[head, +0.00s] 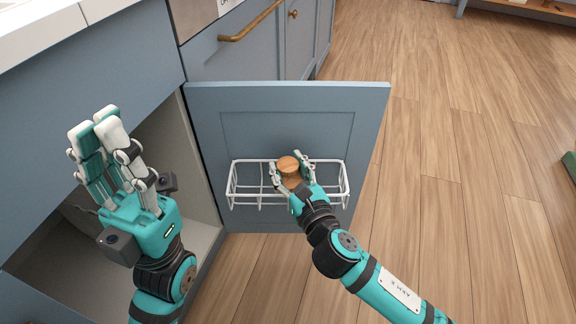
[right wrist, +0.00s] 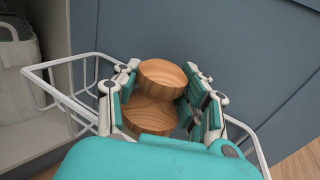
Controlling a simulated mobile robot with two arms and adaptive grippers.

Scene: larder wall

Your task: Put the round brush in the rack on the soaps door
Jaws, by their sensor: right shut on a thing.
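The round brush (head: 288,165) is wooden, with a round knob above a wider round body. My right gripper (head: 293,176) is shut on it, with fingers on both sides. The right wrist view shows the brush (right wrist: 162,76) upright between the fingers. The white wire rack (head: 229,186) is fixed to the inside of the open blue door (head: 250,130). The brush is over or within the middle of the rack; its underside and any contact with the rack floor are hidden. The rack (right wrist: 58,97) surrounds the fingers in the right wrist view. My left gripper (head: 98,130) is open and empty, left of the door.
The open cupboard (head: 196,150) is left of the door, behind my left arm. A pale bin-like container (right wrist: 18,75) stands inside it in the right wrist view. A drawer with a brass handle (head: 250,22) is above the door.

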